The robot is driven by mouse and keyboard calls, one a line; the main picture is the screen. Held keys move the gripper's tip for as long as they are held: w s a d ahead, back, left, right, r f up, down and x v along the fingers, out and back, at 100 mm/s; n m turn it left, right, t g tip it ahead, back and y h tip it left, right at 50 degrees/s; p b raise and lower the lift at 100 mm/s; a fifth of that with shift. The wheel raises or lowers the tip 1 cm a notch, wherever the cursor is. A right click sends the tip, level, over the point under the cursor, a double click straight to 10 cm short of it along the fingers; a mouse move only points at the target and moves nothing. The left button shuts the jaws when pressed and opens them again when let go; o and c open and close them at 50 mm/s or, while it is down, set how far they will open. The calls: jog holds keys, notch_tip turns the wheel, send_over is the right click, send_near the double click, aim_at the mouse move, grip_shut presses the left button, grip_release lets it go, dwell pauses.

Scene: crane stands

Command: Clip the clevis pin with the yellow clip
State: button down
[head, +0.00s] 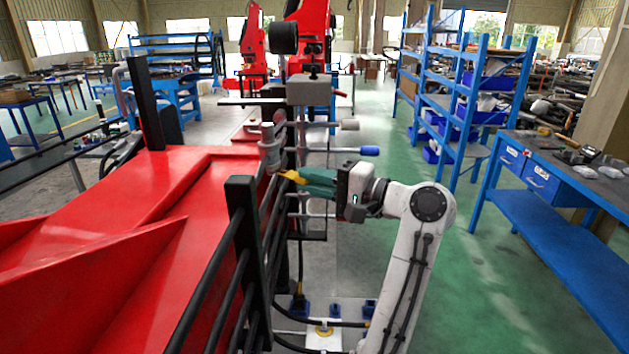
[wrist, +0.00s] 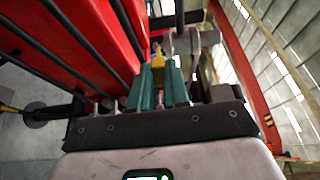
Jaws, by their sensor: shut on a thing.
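My gripper (head: 306,179) has green fingers and is shut on the yellow clip (head: 289,175). The clip sticks out from the fingertips toward the grey metal fitting (head: 270,150) beside the red machine. In the wrist view the clip (wrist: 157,60) shows between the tips of the green fingers (wrist: 160,75), with a grey metal part (wrist: 190,43) just to its right. I cannot tell whether the clip touches the fitting. The clevis pin is too small or too hidden to make out clearly.
The red machine (head: 120,200) and black railing (head: 243,225) fill the left. A grey block with levers (head: 310,92) stands just behind the fitting. A blue-handled lever (head: 370,151) is above my gripper. A blue workbench (head: 560,215) is at right, with open green floor before it.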

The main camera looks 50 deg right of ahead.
jog(key=shift+x, duration=1.6)
jog(key=c, duration=1)
grip_release()
jog(key=shift+c, duration=0.2)
jog(key=p+v, duration=0.1)
jog(key=v, duration=0.4)
jog(key=shift+s, duration=0.1)
jog(key=b+v, duration=0.1)
jog(key=v, duration=0.9)
jog(key=shift+s, duration=0.3)
jog(key=shift+d, duration=0.1)
